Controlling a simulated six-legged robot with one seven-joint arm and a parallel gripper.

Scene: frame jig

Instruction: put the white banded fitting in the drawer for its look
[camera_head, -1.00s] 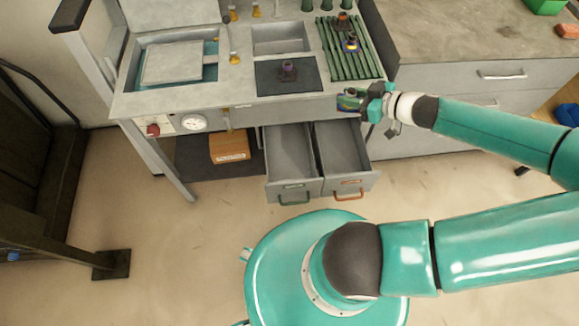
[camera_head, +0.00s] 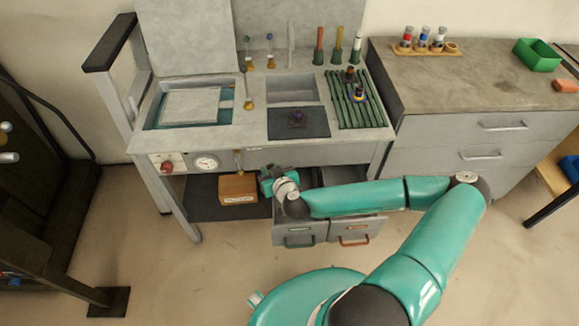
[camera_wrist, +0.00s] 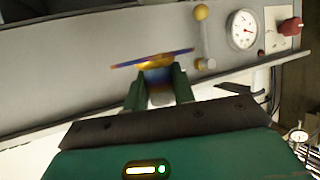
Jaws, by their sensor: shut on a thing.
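My gripper (camera_head: 272,178) is just in front of the bench's front edge, by the back left of the drawers. In the wrist view its green fingers (camera_wrist: 158,92) are shut on a fitting (camera_wrist: 155,63) with a yellow-orange body and a thin blue-purple flange. A pale patch shows between the fingers; I cannot tell whether this is a white band. Two open grey drawers stand side by side below the bench: the left drawer (camera_head: 300,240) has a green handle, the right drawer (camera_head: 355,237) an orange one. My arm hides most of their insides.
A dark fitting (camera_head: 297,118) stands on a black mat (camera_head: 285,130). Two more fittings stand on the green slatted rack (camera_head: 370,112). A gauge (camera_head: 206,162) and red knob (camera_head: 167,167) sit on the bench front.

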